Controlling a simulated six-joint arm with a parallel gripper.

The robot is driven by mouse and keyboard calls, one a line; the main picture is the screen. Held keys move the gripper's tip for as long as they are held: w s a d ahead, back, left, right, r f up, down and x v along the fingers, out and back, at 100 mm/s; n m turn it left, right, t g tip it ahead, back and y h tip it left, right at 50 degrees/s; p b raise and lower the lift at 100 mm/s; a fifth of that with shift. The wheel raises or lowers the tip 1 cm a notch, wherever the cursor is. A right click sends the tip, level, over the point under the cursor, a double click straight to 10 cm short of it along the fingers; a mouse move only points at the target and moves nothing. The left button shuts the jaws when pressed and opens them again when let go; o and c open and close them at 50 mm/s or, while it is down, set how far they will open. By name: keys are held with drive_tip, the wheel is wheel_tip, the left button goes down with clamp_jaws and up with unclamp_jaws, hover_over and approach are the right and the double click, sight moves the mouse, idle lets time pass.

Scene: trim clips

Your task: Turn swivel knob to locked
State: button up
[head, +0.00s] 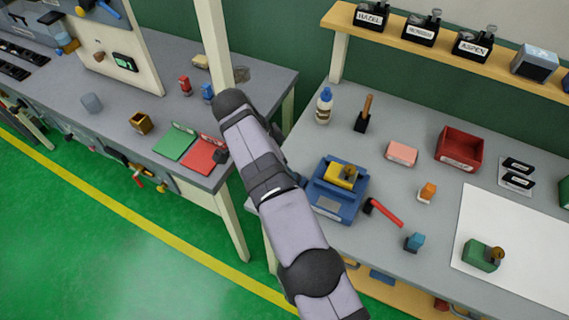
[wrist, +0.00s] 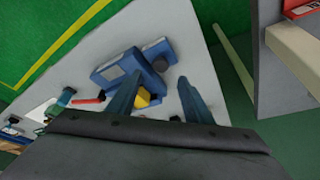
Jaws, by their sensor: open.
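A blue fixture (head: 327,207) stands on the grey bench, just right of my arm in the head view. A yellow block (head: 338,176) sits in it, with a small brass-coloured knob (head: 349,170) on top. A green block (head: 480,258) with a similar knob (head: 495,254) rests on the white sheet. My gripper is hidden by my arm in the head view. In the wrist view my gripper (wrist: 158,80) is open and empty. The blue fixture (wrist: 120,68) and yellow block (wrist: 142,98) show beyond its fingers; one finger partly covers them. The knob's turn position is too small to read.
A red-handled tool (head: 384,213), an orange-topped part (head: 427,191) and a teal part (head: 414,242) lie right of the fixture. A bottle (head: 324,106), pink block (head: 401,153) and red bin (head: 460,147) stand behind. The white sheet (head: 510,225) has free room.

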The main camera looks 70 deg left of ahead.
drive_tip(key=w+d+r+m+p, duration=0.1)
drive_tip(key=w+d+r+m, duration=0.25)
drive_tip(key=w+r, duration=0.85)
drive_tip(key=s+d+f+n+g, duration=0.5)
drive_tip(key=s+f+n, duration=0.3)
drive_tip(key=f+n, duration=0.3)
drive_tip(key=a+n+y, duration=0.1)
drive_tip(key=n, duration=0.2)
drive_tip(key=a+n+y, duration=0.1)
drive_tip(key=a+n, duration=0.1)
drive_tip(key=n, duration=0.2)
drive_tip(key=a+f+n+y, duration=0.1)
drive_tip(key=a+n+y, duration=0.1)
drive_tip(key=n, duration=0.1)
drive_tip(key=shift+a+n, duration=0.15)
drive_tip(key=shift+n, duration=0.1)
drive_tip(key=shift+f+p, duration=0.1)
drive_tip(key=shift+p, duration=0.2)
drive_tip(key=shift+p+x, duration=1.55)
drive_tip(key=shift+x, duration=2.05)
